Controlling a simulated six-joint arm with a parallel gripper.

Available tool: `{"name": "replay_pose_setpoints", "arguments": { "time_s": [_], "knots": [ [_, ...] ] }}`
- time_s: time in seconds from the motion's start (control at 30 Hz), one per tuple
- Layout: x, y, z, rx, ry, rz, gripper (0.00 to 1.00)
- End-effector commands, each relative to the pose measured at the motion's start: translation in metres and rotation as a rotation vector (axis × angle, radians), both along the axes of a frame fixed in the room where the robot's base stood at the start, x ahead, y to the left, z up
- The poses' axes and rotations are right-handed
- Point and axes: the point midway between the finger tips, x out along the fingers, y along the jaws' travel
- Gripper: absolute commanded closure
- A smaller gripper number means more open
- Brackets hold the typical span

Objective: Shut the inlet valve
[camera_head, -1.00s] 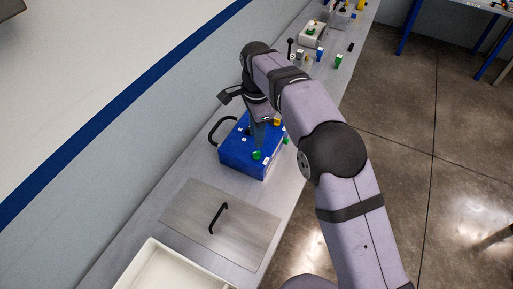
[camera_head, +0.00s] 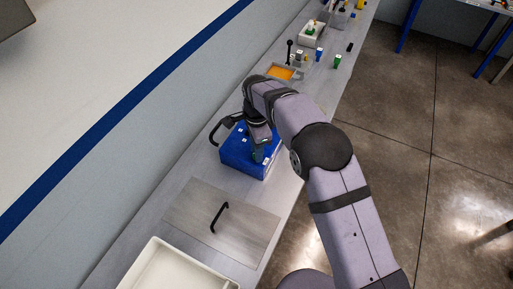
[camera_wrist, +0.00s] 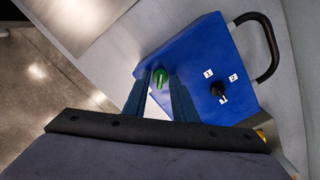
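A blue box (camera_head: 238,164) with a black side handle sits on the bench; it also shows in the wrist view (camera_wrist: 197,48). On its top in the wrist view are a green knob (camera_wrist: 160,76) near one edge and a black knob (camera_wrist: 218,89) among small number labels. A yellow part (camera_wrist: 262,134) shows partly at the box's far edge. No label names the inlet valve. My gripper (camera_head: 260,156) is over the near part of the box. In the wrist view its fingers (camera_wrist: 159,80) are apart, with the green knob between their tips; contact cannot be told.
A metal plate with a black handle (camera_head: 222,217) and a white tray (camera_head: 157,283) lie on the near bench. An orange-filled tray (camera_head: 280,72), a green block (camera_head: 337,61) and a blue block (camera_head: 320,54) are farther along. The wall runs along the left.

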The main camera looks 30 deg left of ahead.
Motion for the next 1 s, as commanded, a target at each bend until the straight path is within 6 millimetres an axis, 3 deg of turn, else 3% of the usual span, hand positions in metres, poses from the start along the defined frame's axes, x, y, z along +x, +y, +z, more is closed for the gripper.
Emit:
{"name": "replay_pose_setpoints", "arguments": {
  "time_s": [0.1,0.23,0.67,1.0],
  "knots": [
    [-0.0001,-0.0001,-0.0002,0.000,0.000,0.000,0.75],
    [-0.0001,-0.0001,0.0000,0.000,0.000,0.000,1.00],
    [-0.0001,-0.0001,0.0000,-0.001,0.001,0.040,1.00],
    [0.0001,0.0001,-0.0002,-0.001,0.001,0.249,1.00]
  ]
}}
